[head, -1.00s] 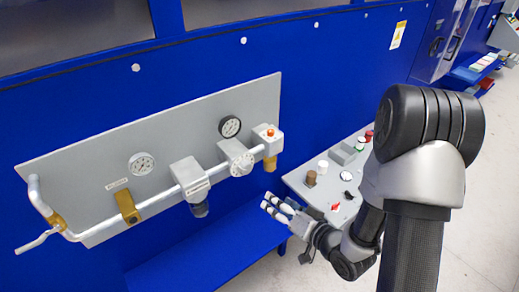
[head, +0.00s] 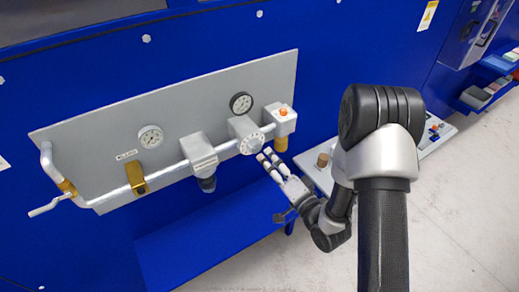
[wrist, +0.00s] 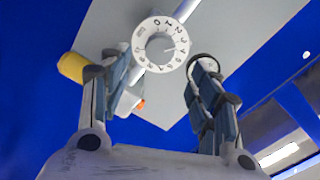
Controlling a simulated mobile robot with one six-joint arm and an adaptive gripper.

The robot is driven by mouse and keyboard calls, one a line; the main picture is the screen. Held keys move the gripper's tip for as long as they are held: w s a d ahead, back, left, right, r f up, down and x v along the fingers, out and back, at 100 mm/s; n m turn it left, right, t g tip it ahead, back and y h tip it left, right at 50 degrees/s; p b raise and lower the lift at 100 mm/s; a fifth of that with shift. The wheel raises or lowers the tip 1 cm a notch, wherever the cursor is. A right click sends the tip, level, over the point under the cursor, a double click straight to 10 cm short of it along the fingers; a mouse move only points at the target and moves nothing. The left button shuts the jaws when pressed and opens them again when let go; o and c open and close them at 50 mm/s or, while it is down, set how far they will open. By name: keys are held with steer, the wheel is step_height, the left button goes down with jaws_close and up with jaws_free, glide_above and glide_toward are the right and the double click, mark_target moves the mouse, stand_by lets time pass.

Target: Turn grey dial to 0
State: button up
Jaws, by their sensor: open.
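The grey dial (head: 251,143) is a round numbered knob on the front of a grey block on the pipe panel. In the wrist view the dial (wrist: 161,44) shows its printed digits around the rim and lies ahead of my gripper, between the lines of its two fingers. My gripper (head: 268,155) is open and empty, just below and to the right of the dial in the head view. In the wrist view my gripper's fingers (wrist: 160,92) stand wide apart. No contact with the dial is visible. Which digit is set cannot be read surely.
The grey panel (head: 90,135) on the blue wall carries a white gauge (head: 150,138), a black gauge (head: 241,103), a grey regulator (head: 199,152) and a block with an orange button (head: 283,116). A blue ledge (head: 190,240) lies below.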

mark_target(258, 148)
steer(key=x, duration=0.7)
steer(key=shift+c, duration=0.3)
steer(key=c, duration=1)
